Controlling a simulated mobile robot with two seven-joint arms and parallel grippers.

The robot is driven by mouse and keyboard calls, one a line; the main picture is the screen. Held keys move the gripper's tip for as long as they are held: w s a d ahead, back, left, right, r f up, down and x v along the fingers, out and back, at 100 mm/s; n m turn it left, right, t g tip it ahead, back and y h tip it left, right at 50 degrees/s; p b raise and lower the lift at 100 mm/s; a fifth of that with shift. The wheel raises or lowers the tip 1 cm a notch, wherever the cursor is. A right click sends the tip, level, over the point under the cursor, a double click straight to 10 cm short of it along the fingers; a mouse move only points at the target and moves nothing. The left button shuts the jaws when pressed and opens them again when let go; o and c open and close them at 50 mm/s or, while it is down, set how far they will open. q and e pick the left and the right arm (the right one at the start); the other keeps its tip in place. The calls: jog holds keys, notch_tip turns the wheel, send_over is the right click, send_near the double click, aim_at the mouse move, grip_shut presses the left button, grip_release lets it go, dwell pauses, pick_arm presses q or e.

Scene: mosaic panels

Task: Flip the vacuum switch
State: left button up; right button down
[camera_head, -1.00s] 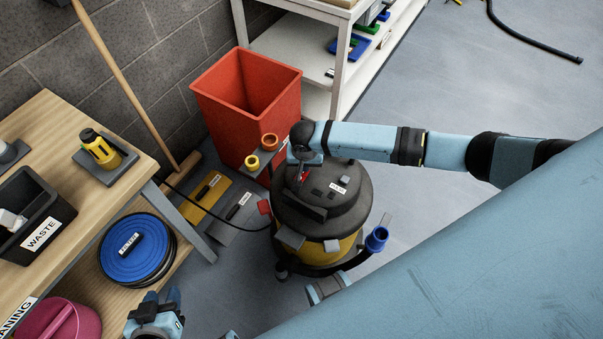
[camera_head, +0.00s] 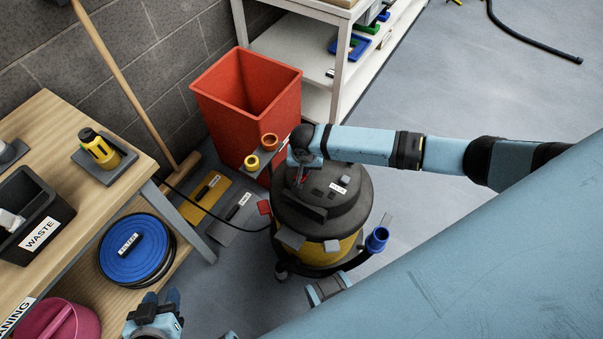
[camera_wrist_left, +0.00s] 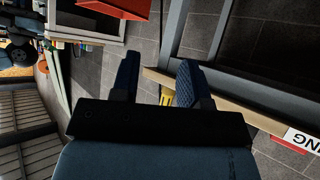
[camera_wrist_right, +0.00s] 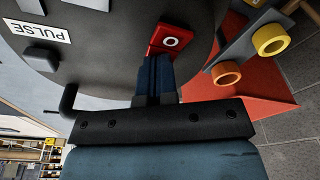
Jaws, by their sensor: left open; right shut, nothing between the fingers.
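The vacuum (camera_head: 352,247), with a yellow body and a dark grey lid (camera_head: 352,183), stands on the floor in the middle of the head view. Its red switch, marked with a white "O", shows in the right wrist view (camera_wrist_right: 170,40) on the lid. My right gripper (camera_wrist_right: 158,62) is shut and empty, its fingertips at the near edge of the switch; I cannot tell if they touch. In the head view the right gripper (camera_head: 299,176) is over the lid's left part and mostly hides the switch. My left gripper (camera_head: 162,298) is open and empty at the bottom left, away from the vacuum.
A red bin (camera_head: 245,105) stands behind the vacuum, with orange and yellow rings (camera_head: 252,162) on a bracket beside the lid. A wooden table (camera_head: 52,130) is at left, with a blue reel (camera_head: 130,257) below it.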

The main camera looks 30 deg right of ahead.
jog(key=shift+f, duration=0.1)
jog(key=shift+s, duration=0.1)
jog(key=shift+r+p, duration=0.9)
jog(key=shift+p, duration=0.25)
notch_tip(320, 180, up, 2)
jog(key=shift+r+p, duration=0.1)
jog(key=shift+p, duration=1.15)
jog(key=shift+r+p, duration=0.95)
jog(key=shift+p, duration=0.25)
jog(key=shift+r+p, duration=0.55)
jog(key=shift+p, duration=0.15)
pick_arm(q)
jog(key=r, duration=0.3)
jog(key=a+r, duration=0.1)
jog(key=r, duration=0.1)
jog(key=shift+s, duration=0.35)
jog(key=shift+d+r, duration=0.1)
jog(key=shift+d, duration=0.1)
